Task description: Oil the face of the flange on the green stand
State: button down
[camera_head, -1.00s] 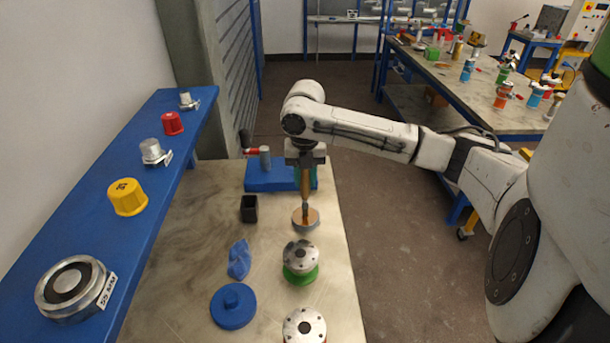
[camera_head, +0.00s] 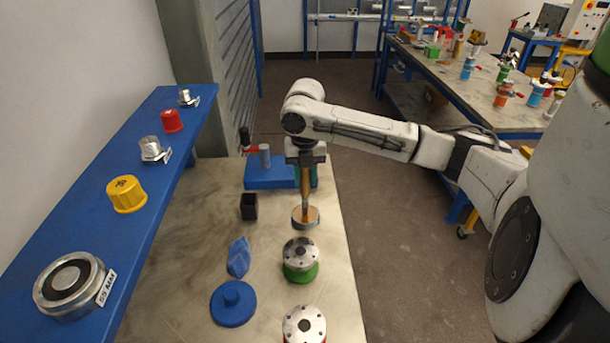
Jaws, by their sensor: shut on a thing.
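The green stand (camera_head: 301,274) is on the metal-topped table, with a silver flange (camera_head: 300,252) on it, face up, with bolt holes around a central hole. My gripper (camera_head: 306,165) points down and is shut on the wooden handle of a tool (camera_head: 306,187). The tool hangs upright.
Another flange (camera_head: 304,325) stands nearer, at the bottom edge. A blue block (camera_head: 270,172) is behind. A blue shelf (camera_head: 155,165) with several parts runs along the left.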

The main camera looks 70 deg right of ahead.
jog(key=shift+f, duration=0.5)
dwell(1.2)
jog(key=shift+r+p, duration=2.55)
jog(key=shift+r, duration=1.05)
